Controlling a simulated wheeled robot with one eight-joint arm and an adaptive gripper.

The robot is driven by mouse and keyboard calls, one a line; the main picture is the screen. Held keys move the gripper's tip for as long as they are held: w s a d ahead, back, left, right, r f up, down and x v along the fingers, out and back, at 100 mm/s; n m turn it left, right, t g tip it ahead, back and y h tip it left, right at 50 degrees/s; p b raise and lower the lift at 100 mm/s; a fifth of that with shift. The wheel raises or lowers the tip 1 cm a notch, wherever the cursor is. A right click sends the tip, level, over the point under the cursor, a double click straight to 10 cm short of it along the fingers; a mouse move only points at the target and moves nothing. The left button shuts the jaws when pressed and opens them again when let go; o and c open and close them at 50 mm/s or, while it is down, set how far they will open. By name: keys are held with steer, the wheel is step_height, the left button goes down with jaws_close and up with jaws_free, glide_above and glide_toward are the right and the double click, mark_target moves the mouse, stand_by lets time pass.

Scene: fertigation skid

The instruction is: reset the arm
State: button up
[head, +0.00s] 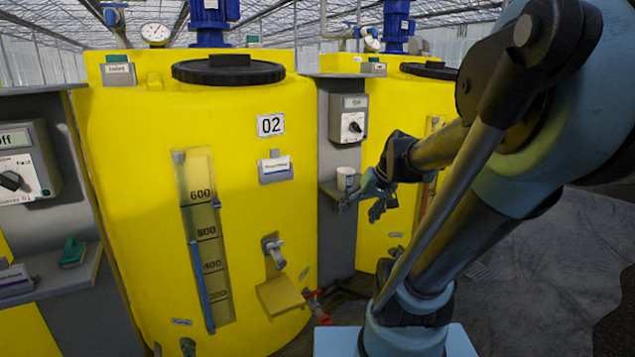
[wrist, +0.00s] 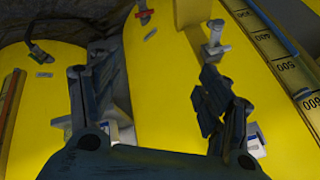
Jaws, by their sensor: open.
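My gripper (head: 364,198) is at the end of my arm, in front of the grey panel between the two yellow tanks in the head view. Its two dark fingers also show in the wrist view (wrist: 146,88), spread wide apart with nothing between them. A white cup (head: 346,178) stands on a small grey shelf just left of my gripper in the head view. My arm is bent and reaches across the right side of the head view, hiding part of the second tank.
Yellow tank 02 (head: 130,170) carries a level scale (head: 205,240), a tap (head: 273,250) and a ledge (head: 280,297). The second tank (head: 393,115) is behind my arm. A control box (head: 353,120) sits above the cup. A green object (head: 73,252) lies on the left shelf. Floor is open at right.

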steer(key=s+d+f+g+h, duration=0.1)
steer(key=s+d+f+h, duration=0.1)
steer(key=s, duration=0.5)
steer(key=s+d+f+g+h, duration=0.1)
steer(key=s+d+f+h, duration=0.1)
steer(key=s+d+f, duration=0.2)
step_height(320, 180, down, 2)
steer(key=s, duration=0.2)
steer(key=shift+s+d+m, duration=0.3)
steer(key=shift+s+d, duration=0.05)
